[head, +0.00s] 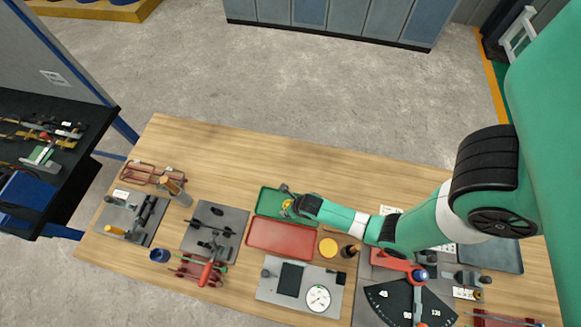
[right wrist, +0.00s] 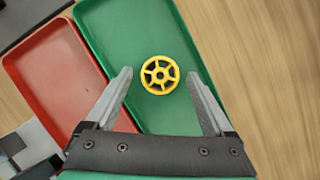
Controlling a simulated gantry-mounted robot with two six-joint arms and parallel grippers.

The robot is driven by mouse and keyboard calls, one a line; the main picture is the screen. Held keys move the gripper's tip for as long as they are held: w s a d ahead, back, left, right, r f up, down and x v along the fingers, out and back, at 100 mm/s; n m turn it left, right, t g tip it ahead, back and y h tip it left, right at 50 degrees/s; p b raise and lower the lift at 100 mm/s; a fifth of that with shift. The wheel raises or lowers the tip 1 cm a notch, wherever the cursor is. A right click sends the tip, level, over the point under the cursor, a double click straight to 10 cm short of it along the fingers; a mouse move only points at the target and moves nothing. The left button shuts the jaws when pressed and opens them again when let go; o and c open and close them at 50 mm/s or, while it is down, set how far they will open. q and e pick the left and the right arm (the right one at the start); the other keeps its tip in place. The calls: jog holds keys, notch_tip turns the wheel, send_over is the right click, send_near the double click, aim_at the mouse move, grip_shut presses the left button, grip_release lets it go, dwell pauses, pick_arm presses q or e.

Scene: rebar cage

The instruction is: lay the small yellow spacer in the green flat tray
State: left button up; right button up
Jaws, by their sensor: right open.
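The small yellow spacer (right wrist: 160,75) is a spoked wheel. In the right wrist view it lies flat on the floor of the green flat tray (right wrist: 112,35), apart from the tray's walls. In the head view the spacer (head: 287,205) shows in the green tray (head: 268,200), partly covered by my right gripper (head: 285,197). My right gripper (right wrist: 160,85) is open and empty, with its fingers spread on either side of the spacer and not touching it. My left gripper is not in view.
A red tray (head: 280,240) sits directly beside the green one. A round yellow object (head: 328,247) and a dial gauge (head: 318,297) are nearby. Tools on grey plates (head: 213,228) fill the table's left. The table's back strip (head: 230,145) is clear.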

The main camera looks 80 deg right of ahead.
jog(key=p+v, duration=1)
jog(key=v, duration=0.2)
jog(key=shift+r, duration=0.25)
